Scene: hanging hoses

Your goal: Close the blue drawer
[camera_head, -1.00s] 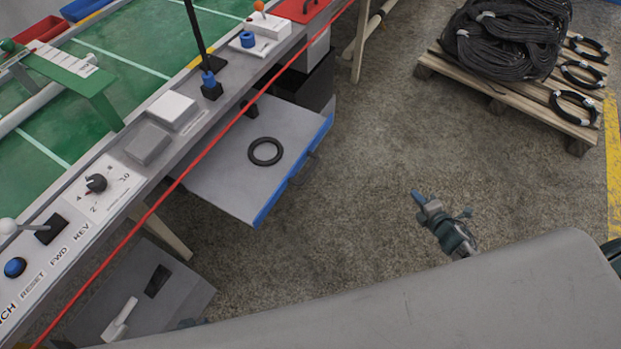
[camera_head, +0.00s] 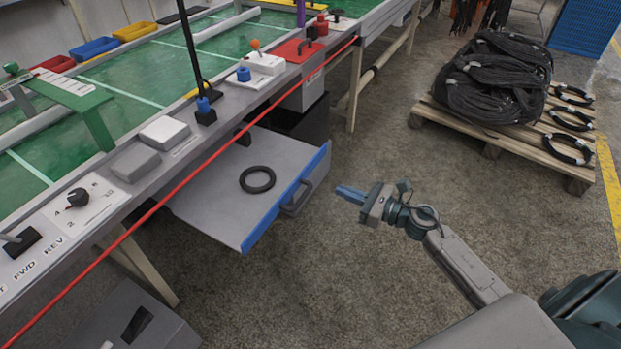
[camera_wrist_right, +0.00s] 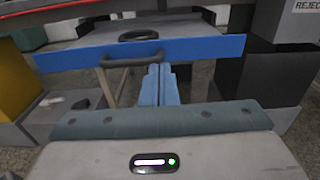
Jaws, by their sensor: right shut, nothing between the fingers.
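The blue-fronted drawer (camera_head: 285,199) is pulled out from under the long bench in the head view. Its grey tray holds a black ring (camera_head: 257,179), and a dark handle (camera_head: 297,198) sits on the blue front. My right gripper (camera_head: 344,192) is shut and empty, just to the right of the handle and apart from it. In the right wrist view the blue front (camera_wrist_right: 205,49) spans the top, with the handle (camera_wrist_right: 132,60) a little left of the shut blue fingers (camera_wrist_right: 158,84). My left gripper is not in view.
A red cord (camera_head: 190,178) runs along the bench edge above the drawer. A pallet (camera_head: 490,150) with black hose coils (camera_head: 495,85) stands at the right. A grey box (camera_head: 135,320) is on the floor at the lower left. Open floor lies between bench and pallet.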

